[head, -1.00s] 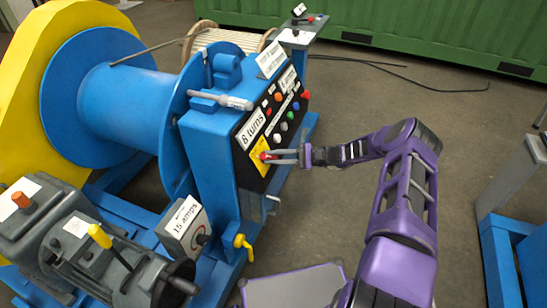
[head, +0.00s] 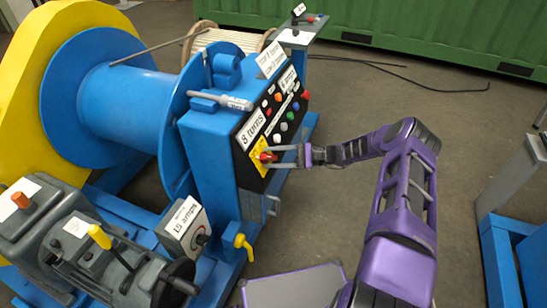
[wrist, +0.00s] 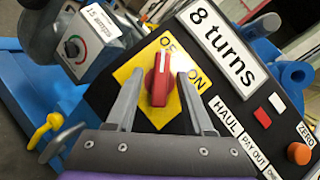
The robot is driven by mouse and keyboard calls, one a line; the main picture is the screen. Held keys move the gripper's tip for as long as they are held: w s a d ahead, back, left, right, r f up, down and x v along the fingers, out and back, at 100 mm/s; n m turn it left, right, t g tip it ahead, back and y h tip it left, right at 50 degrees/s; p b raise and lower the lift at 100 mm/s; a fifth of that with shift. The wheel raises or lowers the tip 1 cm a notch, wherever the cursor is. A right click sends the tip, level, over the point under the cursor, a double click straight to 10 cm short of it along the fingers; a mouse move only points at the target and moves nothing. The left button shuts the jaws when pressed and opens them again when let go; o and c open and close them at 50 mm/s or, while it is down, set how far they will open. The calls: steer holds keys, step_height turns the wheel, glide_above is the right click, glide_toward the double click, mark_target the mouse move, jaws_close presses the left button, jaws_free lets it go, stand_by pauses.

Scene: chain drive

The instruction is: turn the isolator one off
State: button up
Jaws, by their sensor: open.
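The isolator is a red rotary knob (wrist: 160,78) on a yellow plate (wrist: 135,72) marked OFF and ON, and no number on it is legible. It also shows low on the blue console's black panel in the head view (head: 266,157). In the wrist view its white mark points to the top of the picture, close to the OFF lettering and away from ON. Part of the OFF lettering is hidden behind the knob. My gripper (wrist: 160,98) is open, with one finger on each side of the knob and visible gaps between. It also reaches the panel from the right in the head view (head: 277,157).
The "8 turns" display (wrist: 223,42) and several coloured buttons sit beside the plate. A grey "15 amps" box (head: 185,228) and a yellow tap handle (head: 243,246) stand at the console's lower left. Open floor (head: 330,220) lies right of the console.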

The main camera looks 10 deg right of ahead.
steer(key=s+d, duration=0.2)
steer(key=d, duration=1.5)
steer(key=shift+s, duration=0.4)
steer(key=shift+d, duration=0.1)
